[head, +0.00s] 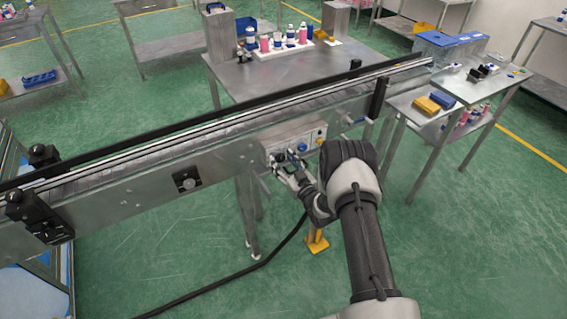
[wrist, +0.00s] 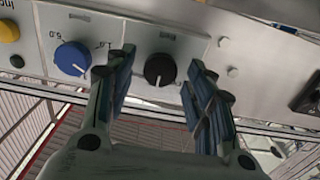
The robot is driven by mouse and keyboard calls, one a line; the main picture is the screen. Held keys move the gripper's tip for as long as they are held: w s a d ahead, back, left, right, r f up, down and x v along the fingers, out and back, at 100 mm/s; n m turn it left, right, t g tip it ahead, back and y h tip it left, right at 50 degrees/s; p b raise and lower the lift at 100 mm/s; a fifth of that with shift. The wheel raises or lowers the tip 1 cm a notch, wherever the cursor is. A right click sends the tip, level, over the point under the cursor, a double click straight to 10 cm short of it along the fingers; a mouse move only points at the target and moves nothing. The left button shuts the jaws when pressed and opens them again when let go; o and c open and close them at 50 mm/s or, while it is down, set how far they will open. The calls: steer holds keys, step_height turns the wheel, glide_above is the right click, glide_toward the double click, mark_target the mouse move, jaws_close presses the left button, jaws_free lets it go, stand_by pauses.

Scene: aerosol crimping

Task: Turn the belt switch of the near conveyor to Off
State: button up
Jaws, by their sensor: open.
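The near conveyor (head: 110,185) runs diagonally across the head view, with a control panel (head: 312,133) on its side. In the wrist view, a black rotary knob (wrist: 159,68), which looks like the belt switch, sits on the panel. Its white pointer mark points down in the picture, and the lettering around it is too small to read. My gripper (wrist: 160,66) is open, with one finger on either side of the knob and visible gaps between. In the head view, my gripper (head: 284,165) is at the panel and partly covers it.
A blue dial (wrist: 72,58) sits left of the black knob in the wrist view, close to a finger. A yellow button (wrist: 9,31) is at the far left. A work table (head: 345,70) with bottles stands behind the conveyor. A black cable (head: 220,283) crosses the floor.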

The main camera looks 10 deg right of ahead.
steer(key=c, duration=1.1)
steer(key=shift+o, duration=0.2)
steer(key=shift+n, duration=0.3)
steer(key=n+b, duration=0.3)
steer(key=n, duration=0.2)
steer(key=shift+f+b, duration=0.15)
steer(key=shift+b, duration=0.25)
steer(key=shift+a+n+b, duration=0.1)
steer(key=shift+n+b, duration=1.15)
steer(key=shift+n, duration=0.95)
steer(key=o, duration=1.1)
steer(key=shift+c, duration=0.2)
